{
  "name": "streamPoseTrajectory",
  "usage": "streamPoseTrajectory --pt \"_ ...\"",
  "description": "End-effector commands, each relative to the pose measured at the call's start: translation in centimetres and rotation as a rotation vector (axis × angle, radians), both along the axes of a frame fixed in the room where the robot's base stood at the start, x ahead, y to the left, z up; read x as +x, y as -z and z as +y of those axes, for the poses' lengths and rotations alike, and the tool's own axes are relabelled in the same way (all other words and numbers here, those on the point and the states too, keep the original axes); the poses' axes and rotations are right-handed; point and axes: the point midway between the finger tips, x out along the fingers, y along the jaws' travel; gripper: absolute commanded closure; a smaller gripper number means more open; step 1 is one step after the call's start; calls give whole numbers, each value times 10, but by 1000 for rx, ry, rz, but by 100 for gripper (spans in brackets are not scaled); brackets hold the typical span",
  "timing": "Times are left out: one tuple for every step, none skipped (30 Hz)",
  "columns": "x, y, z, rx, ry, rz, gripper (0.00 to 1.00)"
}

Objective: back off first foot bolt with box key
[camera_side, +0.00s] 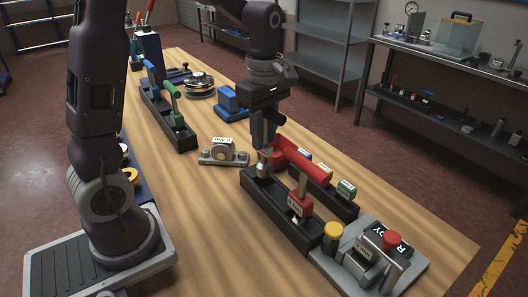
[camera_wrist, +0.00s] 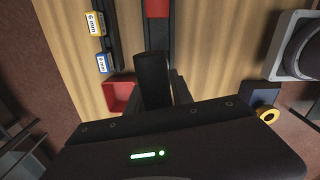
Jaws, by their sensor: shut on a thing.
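The bearing block (camera_side: 223,153), grey with a white label, stands on the table left of my gripper. Its foot bolts are small at its two ends, and no tool is on them.
A red-handled tool (camera_side: 303,160) stands in the rack close to my gripper. Labelled keys (camera_side: 346,190) are behind it. A grey panel with buttons (camera_side: 370,262) is at the near right. Another rack (camera_side: 168,118) and a blue block (camera_side: 232,100) stand further back. Table around the bearing block is clear.

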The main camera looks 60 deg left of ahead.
Motion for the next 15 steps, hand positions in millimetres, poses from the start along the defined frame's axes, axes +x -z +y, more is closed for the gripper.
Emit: streamPoseTrajectory --pt "1 -12 0 1 0 -6 100" --pt "1 -18 0 1 0 -5 100" --pt "1 -25 0 1 -1 -4 100" --pt "1 -29 0 1 -1 -4 100" --pt "0 -32 0 0 -1 -2 100" --pt "1 -35 0 0 -1 -2 100" --pt "0 -37 0 0 -1 -1 100" --pt "0 -38 0 0 -1 0 100" --pt "0 -38 0 0 -1 0 100" --pt "0 -38 0 0 -1 1 100" --pt "0 -38 0 0 -1 1 100" --pt "0 -38 0 0 -1 1 100" --pt "0 -38 0 0 -1 1 100" --pt "0 -38 0 0 -1 1 100" --pt "0 -38 0 0 -2 1 100"
